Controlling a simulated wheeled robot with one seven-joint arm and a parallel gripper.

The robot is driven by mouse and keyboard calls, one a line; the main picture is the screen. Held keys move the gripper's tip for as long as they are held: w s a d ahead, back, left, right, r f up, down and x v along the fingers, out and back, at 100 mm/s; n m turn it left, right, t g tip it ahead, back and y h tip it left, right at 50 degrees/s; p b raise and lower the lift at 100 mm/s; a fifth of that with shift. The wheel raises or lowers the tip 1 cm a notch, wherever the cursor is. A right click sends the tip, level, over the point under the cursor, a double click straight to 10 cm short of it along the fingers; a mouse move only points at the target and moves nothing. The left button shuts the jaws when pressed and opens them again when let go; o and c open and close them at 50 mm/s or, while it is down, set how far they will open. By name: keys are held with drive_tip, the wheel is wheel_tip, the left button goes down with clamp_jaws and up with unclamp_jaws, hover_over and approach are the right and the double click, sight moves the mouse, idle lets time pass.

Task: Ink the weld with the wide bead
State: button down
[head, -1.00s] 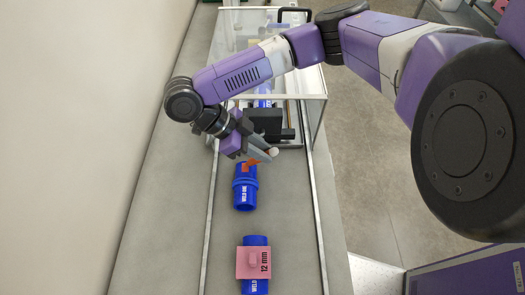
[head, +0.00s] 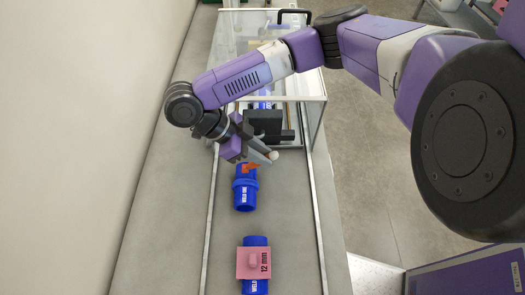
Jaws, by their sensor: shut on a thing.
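Two blue pipe pieces lie in line on the grey bench. The upper pipe (head: 245,192), lettered "WELD ONE", has a raised ring around its middle. An orange-red patch (head: 250,168) shows at its upper end; I cannot tell whether it is ink on the pipe or something just above it. The lower pipe (head: 256,241) is partly covered by a pink gauge (head: 248,262) marked "12 mm". My gripper (head: 257,151) is just above the upper pipe's far end, shut on a slim grey pen-like thing with a pale end (head: 272,156). The jaws are small and partly hidden.
A clear-walled case (head: 316,112) stands behind the pipes, with a black block (head: 264,122) at its near end. Thin metal rails (head: 207,240) run along both sides of the pipes. A pale wall rises at left; open floor lies at right.

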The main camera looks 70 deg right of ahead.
drive_tip(key=shift+s+a, duration=0.15)
drive_tip(key=shift+a, duration=0.2)
drive_tip(key=shift+w+d, duration=0.2)
drive_tip(key=shift+d, duration=0.3)
drive_tip(key=shift+r, duration=0.1)
drive_tip(key=shift+r, duration=3.45)
